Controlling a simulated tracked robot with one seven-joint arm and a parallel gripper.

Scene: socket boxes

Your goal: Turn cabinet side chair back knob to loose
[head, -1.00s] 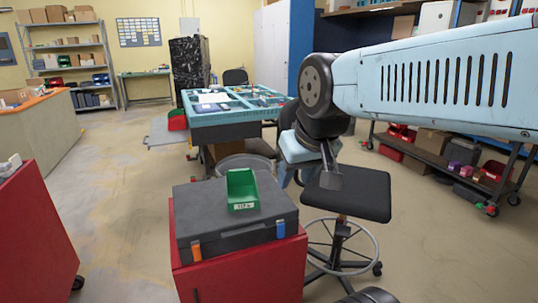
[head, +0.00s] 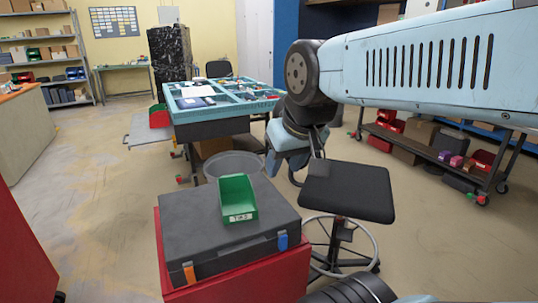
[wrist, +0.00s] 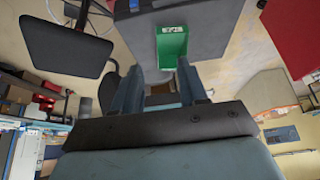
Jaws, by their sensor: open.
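A black chair (head: 347,190) with a flat square pad and a ring footrest stands right of the red cabinet (head: 240,283). In the wrist view its dark pad (wrist: 62,45) is at the upper left. I cannot make out a back knob in either view. In the head view my gripper is mostly hidden behind my arm. In the wrist view my gripper (wrist: 160,70) is open, its two fingers apart with nothing visibly held between them. The chair is to the left of the fingers there, not between them.
A dark case (head: 190,235) with a green bin (head: 237,197) lies on the cabinet. A teal-topped workbench (head: 222,98) and a grey round bin (head: 233,163) stand behind. A low cart (head: 430,155) is at the right. Open floor (head: 100,190) lies left.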

